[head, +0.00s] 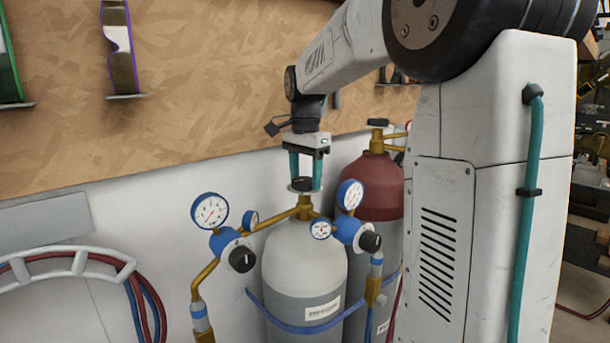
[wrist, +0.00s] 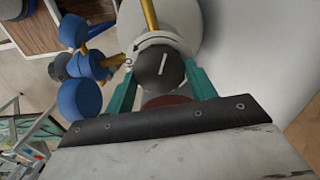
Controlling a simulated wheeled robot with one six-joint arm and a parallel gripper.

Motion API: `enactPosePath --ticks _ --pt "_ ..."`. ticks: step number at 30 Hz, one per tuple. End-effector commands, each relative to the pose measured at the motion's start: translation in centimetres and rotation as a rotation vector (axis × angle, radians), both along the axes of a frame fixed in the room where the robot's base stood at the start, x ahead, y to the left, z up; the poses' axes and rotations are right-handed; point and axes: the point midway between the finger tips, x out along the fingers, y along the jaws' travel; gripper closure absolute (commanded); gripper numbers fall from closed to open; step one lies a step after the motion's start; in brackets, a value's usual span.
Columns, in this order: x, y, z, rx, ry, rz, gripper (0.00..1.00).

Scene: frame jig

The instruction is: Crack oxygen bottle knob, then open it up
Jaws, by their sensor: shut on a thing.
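The oxygen bottle (head: 303,262), with a white top and grey body, stands upright in the middle of the head view. Its dark round knob (head: 301,184) sits on top of the brass valve (head: 305,208). The knob (wrist: 160,67) also shows in the wrist view, with a light line marked across its face. My gripper (head: 304,180) points straight down over the bottle, its teal fingers on both sides of the knob. In the wrist view my gripper (wrist: 161,82) is shut on the knob, one finger at each side.
Blue regulators with white gauges (head: 210,211) (head: 350,194) stick out on both sides of the valve. A red-topped bottle (head: 371,185) stands close behind at the right. A blue strap (head: 318,329) runs around the oxygen bottle. Red and blue hoses (head: 150,300) hang at the left.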

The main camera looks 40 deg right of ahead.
Motion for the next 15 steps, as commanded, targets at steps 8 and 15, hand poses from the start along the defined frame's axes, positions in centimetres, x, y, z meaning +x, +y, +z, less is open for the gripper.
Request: enactPosePath --ticks 8,15 --pt "0.13 -0.01 0.13 -0.001 -0.003 0.261 0.67" --pt "0.20 0.02 0.14 -0.002 -0.003 0.488 0.67"
